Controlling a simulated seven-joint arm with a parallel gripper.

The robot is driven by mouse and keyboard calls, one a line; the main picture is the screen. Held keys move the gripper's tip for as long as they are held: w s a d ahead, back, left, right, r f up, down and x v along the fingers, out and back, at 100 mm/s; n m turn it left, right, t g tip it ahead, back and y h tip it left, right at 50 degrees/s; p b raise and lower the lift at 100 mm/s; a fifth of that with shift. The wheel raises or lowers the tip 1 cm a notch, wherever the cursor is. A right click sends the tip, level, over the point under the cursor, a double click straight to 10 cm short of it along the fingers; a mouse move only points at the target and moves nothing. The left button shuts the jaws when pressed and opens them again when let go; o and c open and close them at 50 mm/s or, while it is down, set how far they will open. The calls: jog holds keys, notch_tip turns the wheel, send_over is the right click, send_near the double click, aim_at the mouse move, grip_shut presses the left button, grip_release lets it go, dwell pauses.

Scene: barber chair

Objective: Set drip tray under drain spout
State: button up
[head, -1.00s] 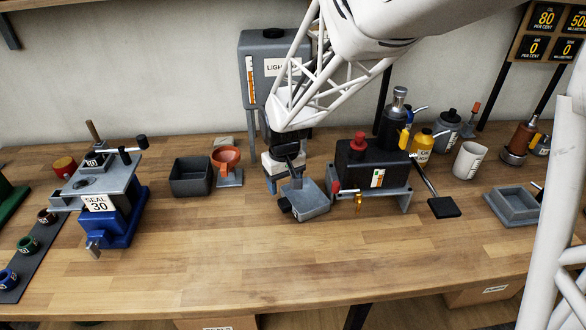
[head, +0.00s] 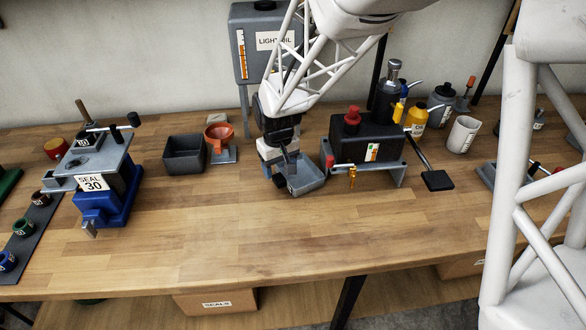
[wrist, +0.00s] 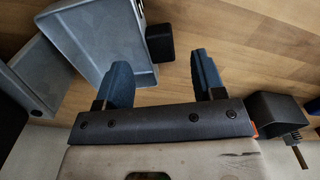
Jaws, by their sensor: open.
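The drip tray, a shallow grey tray (head: 310,178) with a dark knob on its near left side, rests on the bench left of the black tank (head: 360,143). The brass drain spout (head: 352,178) hangs from the tank's front, to the right of the tray and apart from it. My gripper (head: 281,176) is low at the tray's left side and partly hides it. In the wrist view my gripper (wrist: 160,75) is open, its blue fingers apart; the tray (wrist: 105,35) lies beyond the left finger and its dark knob (wrist: 159,43) shows in the gap, with nothing gripped.
A dark open box (head: 184,155) and an orange funnel (head: 219,133) on a stand are to the left. The tank's grey stand (head: 400,178) flanks the spout. A black pedal-like pad (head: 437,180) lies to the right. The bench front is clear.

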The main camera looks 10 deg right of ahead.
aim_at(278, 177)
jog(key=shift+f, duration=2.4)
jog(key=shift+c, duration=0.4)
grip_shut()
jog(key=shift+r, duration=0.15)
jog(key=shift+a+r, duration=0.2)
jog(key=shift+r, duration=0.2)
jog(key=r, duration=0.6)
jog(key=shift+s+a, duration=0.15)
jog(key=shift+a, duration=0.15)
jog(key=s+a, duration=0.1)
jog(key=a, duration=0.5)
jog(key=s+a, duration=0.2)
jog(key=a, duration=0.4)
jog(key=s+a, duration=0.2)
jog(key=a, duration=0.4)
jog(key=shift+s, duration=0.25)
